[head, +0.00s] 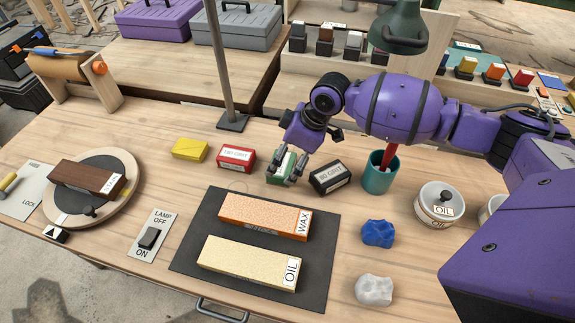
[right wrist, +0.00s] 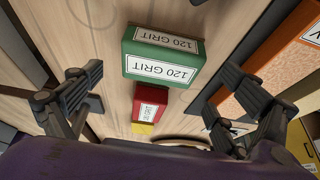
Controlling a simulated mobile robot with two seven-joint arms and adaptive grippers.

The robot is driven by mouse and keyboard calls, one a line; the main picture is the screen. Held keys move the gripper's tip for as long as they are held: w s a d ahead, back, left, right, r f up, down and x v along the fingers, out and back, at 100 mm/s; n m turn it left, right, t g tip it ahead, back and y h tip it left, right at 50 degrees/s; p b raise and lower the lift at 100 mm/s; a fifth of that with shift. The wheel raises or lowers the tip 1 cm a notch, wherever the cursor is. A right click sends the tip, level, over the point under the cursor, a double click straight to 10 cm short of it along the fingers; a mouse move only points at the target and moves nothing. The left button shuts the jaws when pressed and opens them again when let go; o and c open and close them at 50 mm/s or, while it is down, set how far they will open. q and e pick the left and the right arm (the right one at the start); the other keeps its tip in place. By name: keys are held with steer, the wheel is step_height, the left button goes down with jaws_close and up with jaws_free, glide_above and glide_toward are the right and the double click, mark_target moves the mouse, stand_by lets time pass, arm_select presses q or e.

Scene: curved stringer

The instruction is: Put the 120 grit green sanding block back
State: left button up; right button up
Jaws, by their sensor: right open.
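The 120 grit green sanding block (head: 284,161) sits on the wooden bench in the head view, between the red and black blocks and partly hidden by my right gripper. In the right wrist view the green block (right wrist: 160,60) shows two white "120 GRIT" labels. My right gripper (head: 284,174) is open at the green block. In the right wrist view its fingers (right wrist: 170,80) are spread wide to either side, with the block ahead between them; I cannot tell whether they touch it. My left gripper is not in view.
A red block (head: 236,158), a yellow block (head: 189,150) and a black 80 grit block (head: 329,177) stand in a row with the green one. A dark mat (head: 195,255) holds orange wax and cream oil boards. A teal cup (head: 379,178) and lamp post (head: 222,70) stand nearby.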

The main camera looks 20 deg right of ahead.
steer(key=v, duration=0.8)
steer(key=shift+r, duration=0.35)
steer(key=shift+s+d, duration=0.1)
